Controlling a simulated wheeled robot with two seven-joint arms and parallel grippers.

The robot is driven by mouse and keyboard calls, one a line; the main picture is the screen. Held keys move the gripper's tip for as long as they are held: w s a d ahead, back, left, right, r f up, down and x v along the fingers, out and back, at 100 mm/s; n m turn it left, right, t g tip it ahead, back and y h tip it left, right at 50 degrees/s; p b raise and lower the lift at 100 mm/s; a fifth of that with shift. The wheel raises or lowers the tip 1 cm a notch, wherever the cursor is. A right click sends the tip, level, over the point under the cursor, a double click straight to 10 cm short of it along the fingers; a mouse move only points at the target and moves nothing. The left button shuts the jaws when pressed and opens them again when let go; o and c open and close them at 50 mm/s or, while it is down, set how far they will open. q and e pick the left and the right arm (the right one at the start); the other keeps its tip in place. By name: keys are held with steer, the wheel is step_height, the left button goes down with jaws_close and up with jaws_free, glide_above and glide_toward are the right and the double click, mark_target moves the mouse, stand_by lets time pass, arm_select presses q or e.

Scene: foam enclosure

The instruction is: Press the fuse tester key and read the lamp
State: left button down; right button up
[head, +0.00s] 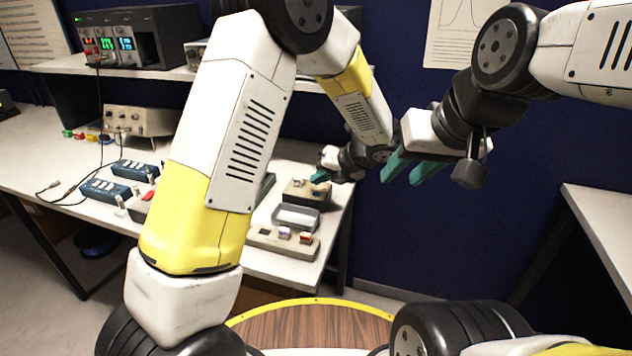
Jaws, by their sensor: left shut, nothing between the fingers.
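A small dark box with a brownish top (306,195), which looks like the fuse tester, sits near the right end of the bench. My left gripper (320,177) is shut and empty, with its teal tips right over the top of this box. The tips hide part of the top, so I cannot tell whether they touch the key. The lamp's state cannot be made out. A beige block (268,240) in front holds small coloured pieces, perhaps fuses. My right gripper (407,168) hangs in the air to the right of the bench, its teal fingers apart and empty.
A grey tray (296,216) lies between the box and the beige block. Blue terminal strips (105,191) and cables lie on the left of the bench. A shelf (150,68) with instruments stands behind. My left arm hides the middle of the bench.

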mark_target(318, 195)
arm_select(q)
steer(key=shift+r, duration=1.85)
steer(key=shift+a, duration=0.15)
steer(key=s+a+r+n+g+h, duration=0.3)
steer(key=s+a+r+n, duration=0.75)
steer(key=n, duration=0.45)
steer(key=s+a+r+n+t+h, duration=0.1)
steer(key=s+a+r+n+h, duration=0.1)
steer(key=s+n, duration=0.5)
steer(key=s+a+r+n+t+h, duration=0.2)
steer(key=s+n+h, duration=0.2)
steer(key=s+n, duration=0.4)
steer(key=n, duration=0.4)
steer(key=shift+s+r+n, duration=0.15)
steer(key=shift+r+n, duration=0.05)
steer(key=shift+n, duration=0.2)
